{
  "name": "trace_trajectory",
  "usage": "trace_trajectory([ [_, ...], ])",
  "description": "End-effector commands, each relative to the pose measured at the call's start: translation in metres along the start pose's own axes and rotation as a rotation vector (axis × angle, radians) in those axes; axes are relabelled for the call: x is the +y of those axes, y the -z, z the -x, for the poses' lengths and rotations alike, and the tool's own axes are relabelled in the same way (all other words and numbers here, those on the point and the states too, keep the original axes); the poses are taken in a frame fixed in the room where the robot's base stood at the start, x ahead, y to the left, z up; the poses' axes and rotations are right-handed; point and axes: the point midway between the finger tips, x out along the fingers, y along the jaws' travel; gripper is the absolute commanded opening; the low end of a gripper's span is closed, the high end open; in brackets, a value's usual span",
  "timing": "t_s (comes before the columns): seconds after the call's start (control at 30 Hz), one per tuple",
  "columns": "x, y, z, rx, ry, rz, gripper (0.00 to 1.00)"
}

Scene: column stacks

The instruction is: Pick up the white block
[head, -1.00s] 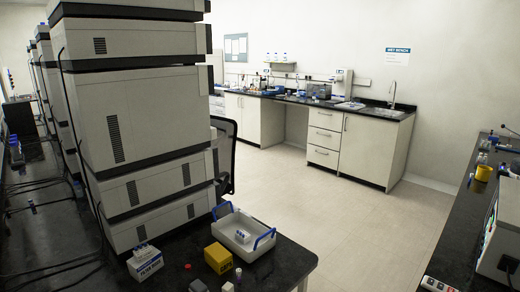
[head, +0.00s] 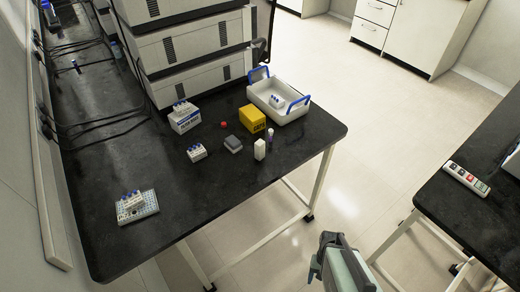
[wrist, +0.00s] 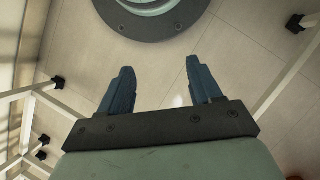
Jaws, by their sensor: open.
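A small white block (head: 260,149) stands upright on the black bench, near its front right edge in the head view. A thin vial with a purple part (head: 270,138) stands just to its right, and a grey block (head: 233,144) lies to its left. My gripper shows in the wrist view (wrist: 160,88) with two blue fingers spread apart and nothing between them. It points at the floor, away from the bench top. In the head view my arm shows at the bottom, well apart from the white block. The white block is not in the wrist view.
A yellow box (head: 252,118), a white tray with blue handles (head: 297,114), a red cap (head: 224,124), a white labelled box (head: 184,119) and a small vial rack (head: 197,153) stand near the block. Stacked instruments (head: 200,45) rise behind.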

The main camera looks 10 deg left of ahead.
Motion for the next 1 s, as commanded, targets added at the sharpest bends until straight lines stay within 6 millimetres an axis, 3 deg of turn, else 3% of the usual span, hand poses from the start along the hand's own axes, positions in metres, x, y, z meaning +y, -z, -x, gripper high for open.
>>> trace_trajectory([
  [0.03, 0.000, 0.024, 0.011, 0.048, 0.010, -0.033, 0.64],
  [0.1, 0.001, 0.051, 0.028, 0.113, 0.023, -0.081, 0.64],
  [0.27, 0.004, 0.111, 0.072, 0.260, 0.062, -0.190, 0.64],
  [0.5, 0.016, 0.192, 0.152, 0.475, 0.139, -0.351, 0.64],
  [0.77, 0.038, 0.265, 0.256, 0.701, 0.246, -0.519, 0.64],
  [1.0, 0.065, 0.316, 0.366, 0.906, 0.368, -0.662, 0.64],
])
